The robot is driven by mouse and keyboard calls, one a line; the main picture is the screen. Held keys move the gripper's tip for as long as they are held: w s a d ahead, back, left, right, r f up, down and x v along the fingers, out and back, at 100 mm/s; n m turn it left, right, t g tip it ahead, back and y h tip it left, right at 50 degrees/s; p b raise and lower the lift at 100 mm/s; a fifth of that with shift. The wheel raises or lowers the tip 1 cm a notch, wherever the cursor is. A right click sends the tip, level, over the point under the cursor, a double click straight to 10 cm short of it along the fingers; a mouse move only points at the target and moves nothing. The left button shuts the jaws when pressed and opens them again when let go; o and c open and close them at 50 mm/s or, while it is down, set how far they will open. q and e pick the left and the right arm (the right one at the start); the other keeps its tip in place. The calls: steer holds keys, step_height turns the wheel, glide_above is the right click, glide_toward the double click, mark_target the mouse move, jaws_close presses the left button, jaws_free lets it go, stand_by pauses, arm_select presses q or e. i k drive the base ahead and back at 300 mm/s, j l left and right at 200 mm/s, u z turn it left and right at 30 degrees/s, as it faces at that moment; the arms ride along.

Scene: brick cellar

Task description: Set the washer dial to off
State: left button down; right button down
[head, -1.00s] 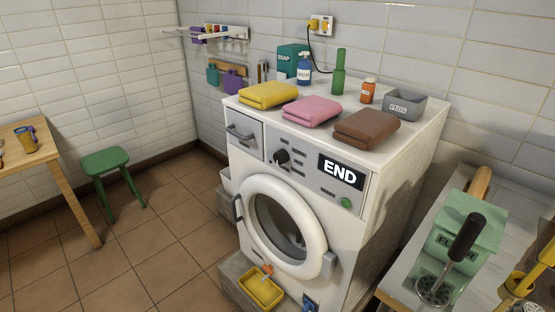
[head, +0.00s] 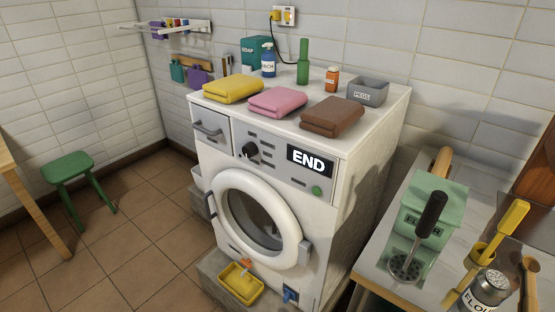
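The white washer (head: 345,185) stands against the tiled wall in the head view. Its black dial (head: 250,150) is on the front panel, right of the drawer (head: 211,130). A small light mark shows at the dial's lower right; I cannot read its setting for sure. The display (head: 310,161) reads END, with a green button (head: 316,190) below it. The round door (head: 256,222) looks closed. Neither of my grippers is in view.
Folded yellow (head: 233,88), pink (head: 278,101) and brown (head: 332,117) towels lie on the washer top, with bottles and a grey pegs box (head: 368,92) behind. A yellow tray (head: 240,284) sits below the door. Floor between is clear.

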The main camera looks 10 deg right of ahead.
mark_target(251, 150)
steer(key=i+j+z, duration=0.15)
steer(key=j, duration=0.3)
steer(key=i+j+z, duration=0.15)
steer(key=j, duration=0.35)
steer(key=i+j+z, duration=0.1)
steer(key=j, duration=0.4)
steer(key=i+j+z, duration=0.15)
steer(key=j, duration=0.35)
steer(key=k, duration=0.05)
